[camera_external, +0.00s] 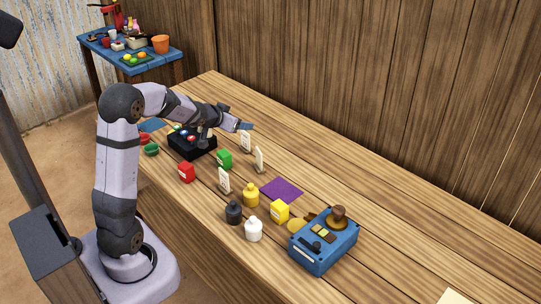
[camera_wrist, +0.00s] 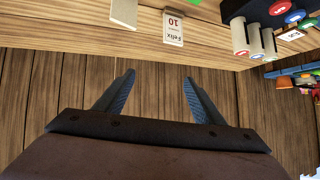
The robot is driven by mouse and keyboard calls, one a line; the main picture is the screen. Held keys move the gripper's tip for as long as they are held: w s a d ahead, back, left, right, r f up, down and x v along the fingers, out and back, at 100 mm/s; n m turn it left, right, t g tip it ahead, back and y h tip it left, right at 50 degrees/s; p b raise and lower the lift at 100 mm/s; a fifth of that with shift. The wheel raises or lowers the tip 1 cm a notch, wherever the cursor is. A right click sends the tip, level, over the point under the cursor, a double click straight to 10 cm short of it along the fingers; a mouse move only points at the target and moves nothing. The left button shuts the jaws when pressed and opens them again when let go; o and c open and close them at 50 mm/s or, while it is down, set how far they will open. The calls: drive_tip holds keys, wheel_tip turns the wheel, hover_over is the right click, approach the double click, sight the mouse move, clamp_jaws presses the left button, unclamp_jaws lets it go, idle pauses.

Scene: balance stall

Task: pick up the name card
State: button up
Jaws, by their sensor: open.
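Several white cards stand upright on the table in the external view: one (camera_external: 245,142) near my gripper, one (camera_external: 259,160) further right, and one (camera_external: 224,181) nearer the front. In the wrist view a card reading "Felix 10" (camera_wrist: 173,27) shows upside down at the top. Beside it another card (camera_wrist: 124,13) is seen nearly edge-on. Which card is the name card is not certain. My gripper (camera_external: 237,125) is open and empty, above the table close to the nearest card. In the wrist view the jaws (camera_wrist: 160,77) are spread apart, with no card between them.
A black box with colored round tops (camera_external: 192,142) stands beneath my arm. Red (camera_external: 186,172) and green (camera_external: 225,159) blocks, bottles (camera_external: 251,195), a purple mat (camera_external: 281,189) and a blue device (camera_external: 325,246) share the table. A wooden wall (camera_external: 400,90) rises behind it.

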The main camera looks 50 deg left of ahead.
sight(244, 134)
drive_tip(key=w+a+f+m+t+h+b, duration=0.1)
drive_tip(key=w+a+t+h+b, duration=0.15)
drive_tip(key=w+a+t, duration=0.35)
drive_tip(key=shift+m+h, duration=0.5)
drive_tip(key=shift+h, duration=0.05)
drive_tip(key=f, duration=0.8)
drive_tip(key=f+p, duration=0.1)
drive_tip(key=f, duration=0.3)
drive_tip(key=shift+a, duration=0.3)
drive_tip(key=shift+w, duration=1.1)
drive_tip(key=shift+w+f, duration=0.15)
drive_tip(key=shift+w, duration=0.3)
drive_tip(key=c, duration=1.4)
drive_tip(key=shift+c, duration=0.2)
